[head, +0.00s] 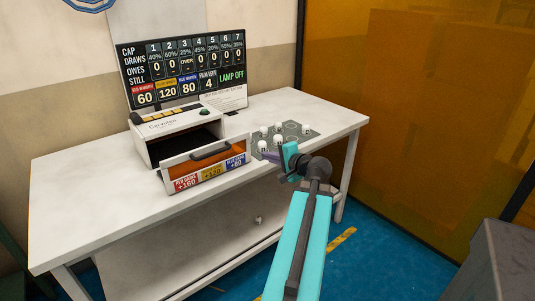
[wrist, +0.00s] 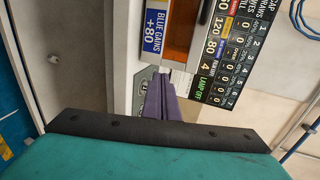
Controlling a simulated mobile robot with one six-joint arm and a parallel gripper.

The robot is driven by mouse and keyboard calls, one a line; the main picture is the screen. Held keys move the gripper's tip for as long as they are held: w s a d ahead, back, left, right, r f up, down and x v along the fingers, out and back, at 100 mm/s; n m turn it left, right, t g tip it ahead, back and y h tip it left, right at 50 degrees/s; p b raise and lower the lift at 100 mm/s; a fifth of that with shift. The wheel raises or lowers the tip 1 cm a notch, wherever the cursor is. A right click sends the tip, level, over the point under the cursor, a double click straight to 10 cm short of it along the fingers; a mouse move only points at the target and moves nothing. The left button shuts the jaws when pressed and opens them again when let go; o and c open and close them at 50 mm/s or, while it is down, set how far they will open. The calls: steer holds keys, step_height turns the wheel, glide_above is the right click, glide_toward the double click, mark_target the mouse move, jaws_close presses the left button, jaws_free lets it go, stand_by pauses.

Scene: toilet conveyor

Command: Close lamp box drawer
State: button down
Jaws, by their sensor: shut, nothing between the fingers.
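The lamp box (head: 178,133) is a white and grey case on the table, with a row of buttons on its top. Its drawer (head: 205,164) is pulled out to the front. The drawer's front carries a dark handle (head: 211,151) and red, yellow and blue labels. My gripper (head: 268,156) is to the right of the drawer front, above the table, with its fingers shut and empty. In the wrist view my purple fingers (wrist: 158,98) point toward the drawer's blue label (wrist: 153,32). I cannot tell whether they touch the drawer.
A scoreboard (head: 185,70) stands behind the box and reads LAMP OFF. A grey mat (head: 298,129) with several white knobs lies right of the drawer. The white table (head: 90,195) is clear at its left. A grey block (head: 495,262) stands at the lower right.

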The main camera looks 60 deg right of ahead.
mark_target(249, 149)
steer(key=shift+w+p, duration=0.15)
steer(key=shift+p, duration=0.4)
steer(key=x, duration=0.5)
steer(key=p+x, duration=0.1)
steer(key=x, duration=0.1)
steer(key=shift+w+d+r, duration=0.2)
steer(key=shift+w+d, duration=0.05)
steer(key=shift+w, duration=0.15)
steer(key=shift+w+d, duration=0.2)
steer(key=shift+w, duration=0.35)
